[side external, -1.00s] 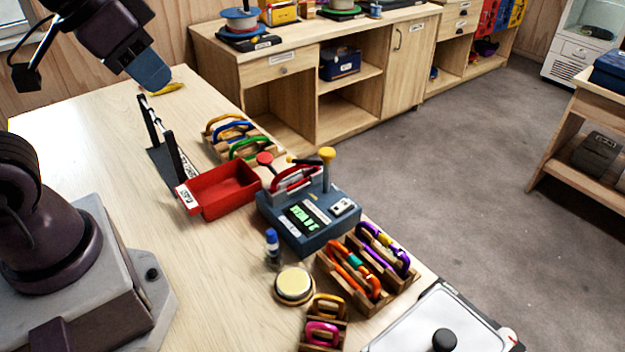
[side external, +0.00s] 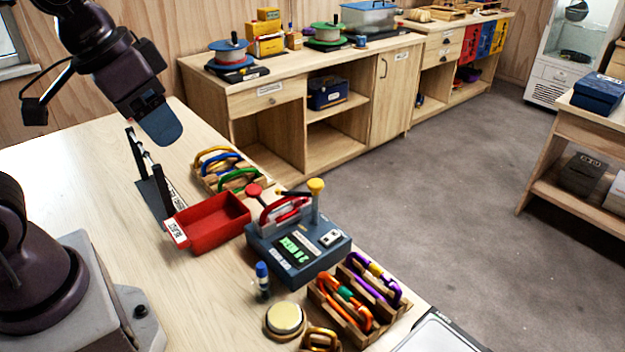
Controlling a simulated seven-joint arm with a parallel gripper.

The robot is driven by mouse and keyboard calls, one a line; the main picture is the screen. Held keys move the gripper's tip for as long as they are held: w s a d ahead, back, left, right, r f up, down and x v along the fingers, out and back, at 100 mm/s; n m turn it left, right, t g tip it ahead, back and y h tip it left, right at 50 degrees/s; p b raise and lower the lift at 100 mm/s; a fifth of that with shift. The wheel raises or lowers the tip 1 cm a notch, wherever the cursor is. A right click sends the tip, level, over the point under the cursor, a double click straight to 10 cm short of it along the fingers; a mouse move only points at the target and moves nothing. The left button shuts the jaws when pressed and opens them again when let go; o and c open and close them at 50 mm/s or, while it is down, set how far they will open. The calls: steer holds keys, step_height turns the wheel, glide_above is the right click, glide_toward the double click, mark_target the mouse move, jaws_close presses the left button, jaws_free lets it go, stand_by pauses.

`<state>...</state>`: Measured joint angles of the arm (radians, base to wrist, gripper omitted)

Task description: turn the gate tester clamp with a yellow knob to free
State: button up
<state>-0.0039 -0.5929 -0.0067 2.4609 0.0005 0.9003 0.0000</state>
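The gate tester (side external: 297,248) is a blue-grey box with a lit green display, standing on the table right of the red tray. Its yellow knob (side external: 316,186) tops an upright post at the back right, with a dark lever beside it. A red carabiner (side external: 287,210) sits in the tester's top, beside a round red knob (side external: 254,190). My gripper (side external: 162,128) hangs in the air at the upper left, well away from the tester and above the table's far part. Only a blue finger part shows, so its opening cannot be seen.
A red tray (side external: 208,224) stands left of the tester, near a dark stand (side external: 152,190). Racks of carabiners stand behind (side external: 225,168) and in front right (side external: 352,295). A blue-capped bottle (side external: 262,280) and a round pad (side external: 285,320) are in front. The table's left part is clear.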

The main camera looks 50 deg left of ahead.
steer(key=w+f+g, duration=0.3)
steer(key=w, duration=0.8)
steer(key=g, duration=0.1)
glide_above(316, 182)
step_height(316, 182, down, 4)
step_height(316, 182, down, 12)
steer(key=shift+f, duration=0.25)
jaws_close()
